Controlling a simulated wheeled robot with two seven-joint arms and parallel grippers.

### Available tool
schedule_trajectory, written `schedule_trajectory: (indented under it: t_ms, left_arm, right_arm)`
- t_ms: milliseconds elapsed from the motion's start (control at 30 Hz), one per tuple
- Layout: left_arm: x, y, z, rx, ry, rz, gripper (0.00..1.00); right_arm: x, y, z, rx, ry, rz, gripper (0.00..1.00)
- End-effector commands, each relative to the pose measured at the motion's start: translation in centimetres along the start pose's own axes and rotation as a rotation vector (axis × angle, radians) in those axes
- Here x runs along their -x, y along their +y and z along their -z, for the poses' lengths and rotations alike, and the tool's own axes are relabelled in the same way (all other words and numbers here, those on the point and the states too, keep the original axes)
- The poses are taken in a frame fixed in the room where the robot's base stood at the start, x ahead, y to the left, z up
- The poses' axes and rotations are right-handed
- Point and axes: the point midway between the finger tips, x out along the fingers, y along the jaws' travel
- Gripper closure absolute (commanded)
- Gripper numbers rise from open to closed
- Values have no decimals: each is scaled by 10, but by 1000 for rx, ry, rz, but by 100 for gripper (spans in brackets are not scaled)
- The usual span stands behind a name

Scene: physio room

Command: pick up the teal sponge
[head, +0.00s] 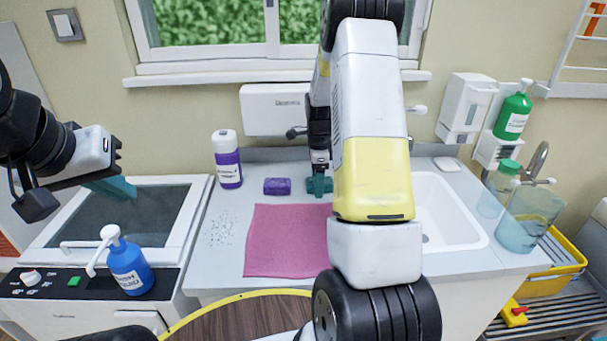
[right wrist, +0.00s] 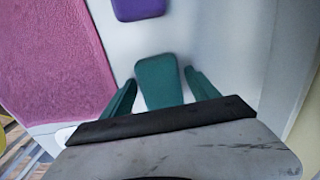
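The teal sponge (right wrist: 158,82) lies flat on the grey counter in the right wrist view, near the purple sponge. My right gripper (right wrist: 160,77) is open. Its two teal fingers lie on either side of the teal sponge, with a narrow gap showing on each side. In the head view my right gripper (head: 319,182) is over the counter right of the purple sponge, and teal sponge and teal fingers are hard to tell apart there. My left gripper (head: 112,187) is at the left, far from the sponge, above the dark-topped unit; its finger opening is unclear.
A purple sponge (head: 277,186) lies left of the right gripper. A pink towel (head: 285,242) lies in front of it. A purple-labelled bottle (head: 227,160) stands behind left. A sink (head: 455,225) is to the right. A blue pump bottle (head: 129,267) stands at the front left.

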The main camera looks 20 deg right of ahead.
Motion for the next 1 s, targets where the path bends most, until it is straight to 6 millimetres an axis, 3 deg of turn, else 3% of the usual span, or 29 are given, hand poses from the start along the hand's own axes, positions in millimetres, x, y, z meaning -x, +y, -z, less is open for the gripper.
schedule_trajectory:
  t_ms: [33, 200, 267, 567, 867, 1000]
  left_arm:
    - [0, 0, 0, 0, 0, 0, 100]
    - [0, 0, 0, 0, 0, 0, 100]
    - [0, 0, 0, 0, 0, 0, 100]
    - [0, 0, 0, 0, 0, 0, 100]
    - [0, 0, 0, 0, 0, 0, 100]
    - [0, 0, 0, 0, 0, 0, 100]
  right_arm:
    - [0, 0, 0, 0, 0, 0, 43]
    - [0, 0, 0, 0, 0, 0, 77]
    - [0, 0, 0, 0, 0, 1, 86]
    - [3, 0, 0, 0, 0, 1, 86]
    - [34, -1, 0, 2, 0, 4, 86]
    - [39, 25, 0, 2, -1, 0, 86]
